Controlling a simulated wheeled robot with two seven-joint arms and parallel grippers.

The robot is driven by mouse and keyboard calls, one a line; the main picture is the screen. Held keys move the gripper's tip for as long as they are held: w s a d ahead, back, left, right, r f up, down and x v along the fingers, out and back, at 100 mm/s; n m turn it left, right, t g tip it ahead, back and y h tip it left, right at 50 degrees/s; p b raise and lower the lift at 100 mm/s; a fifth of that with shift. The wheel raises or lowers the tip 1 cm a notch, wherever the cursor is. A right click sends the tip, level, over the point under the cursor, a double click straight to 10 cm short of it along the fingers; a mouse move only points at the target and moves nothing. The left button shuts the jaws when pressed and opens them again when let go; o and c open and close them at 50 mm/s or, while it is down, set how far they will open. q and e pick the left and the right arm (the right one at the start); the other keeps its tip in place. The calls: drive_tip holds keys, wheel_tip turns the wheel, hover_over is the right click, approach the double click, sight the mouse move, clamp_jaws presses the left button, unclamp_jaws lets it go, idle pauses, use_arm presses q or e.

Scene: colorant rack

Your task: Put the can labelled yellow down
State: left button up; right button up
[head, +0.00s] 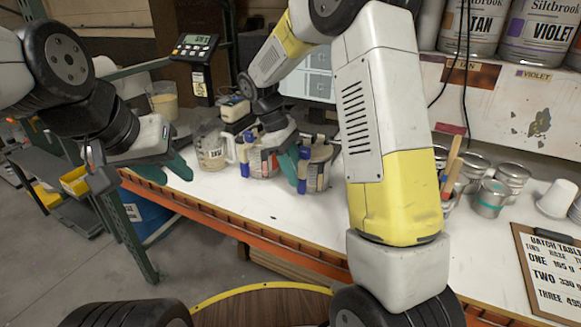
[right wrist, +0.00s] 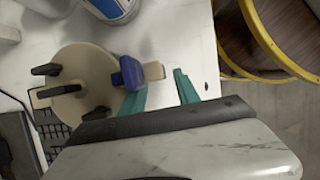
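Two lidded cans with blue handle pieces stand on the white bench: a left can (head: 262,163) and a right can (head: 319,172). I cannot read which is labelled yellow. My right gripper (head: 286,150) is at these cans in the head view. In the right wrist view a round beige lid (right wrist: 88,72) with black clips and a blue handle piece (right wrist: 132,73) is beside my right gripper (right wrist: 160,85). Its teal fingers are apart, with nothing clearly between them, close to the handle's end. My left gripper (head: 140,168) is at the bench's left end, fingers apart and empty.
A clear jug (head: 211,150) stands left of the cans. A scale display (head: 195,45) and a monitor (head: 308,75) are behind. Several metal tins (head: 490,198), a white cup (head: 557,199) and a clipboard (head: 550,272) are at right. The bench's front strip is clear.

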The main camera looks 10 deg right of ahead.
drive_tip(key=v, duration=1)
drive_tip(key=s+d+r+m+t+y, duration=0.3)
drive_tip(key=s+d+r+m, duration=0.25)
drive_tip(key=s, duration=0.35)
drive_tip(key=s+d+m+t+y, duration=0.2)
drive_tip(key=s+m+t, duration=0.3)
drive_tip(key=s, duration=0.7)
drive_tip(key=shift+s+m+y, duration=0.2)
drive_tip(key=shift+m+y, duration=0.25)
drive_tip(key=shift+y, duration=0.15)
drive_tip(key=shift+r, duration=0.15)
